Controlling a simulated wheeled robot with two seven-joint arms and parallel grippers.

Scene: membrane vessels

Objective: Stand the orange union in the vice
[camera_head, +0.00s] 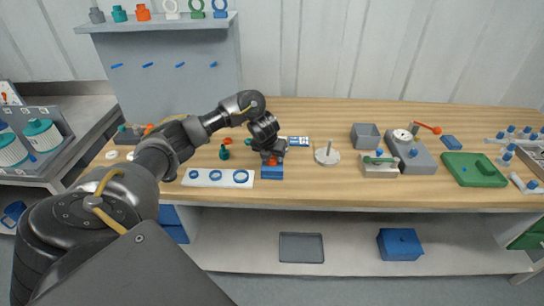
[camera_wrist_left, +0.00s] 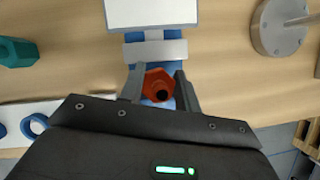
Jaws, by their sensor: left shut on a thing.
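The orange union (camera_wrist_left: 158,84) is between the fingers of my left gripper (camera_wrist_left: 160,92), which is shut on it. In the head view the union shows as a small orange spot (camera_head: 272,161) under the left gripper (camera_head: 271,157). The blue vice (camera_head: 272,172) is on the bench directly beneath; its grey jaw bar (camera_wrist_left: 156,51) shows just beyond the union in the wrist view. The union appears to be over or in the vice; its lower end is hidden, so I cannot tell whether it touches. My right gripper is in neither view.
A white strip with blue rings (camera_head: 217,178) lies left of the vice. A teal fitting (camera_head: 224,153) stands behind that strip. A round metal base with an upright rod (camera_head: 327,154) stands to the right. A grey open box (camera_head: 366,136) and green tray (camera_head: 474,169) are farther right.

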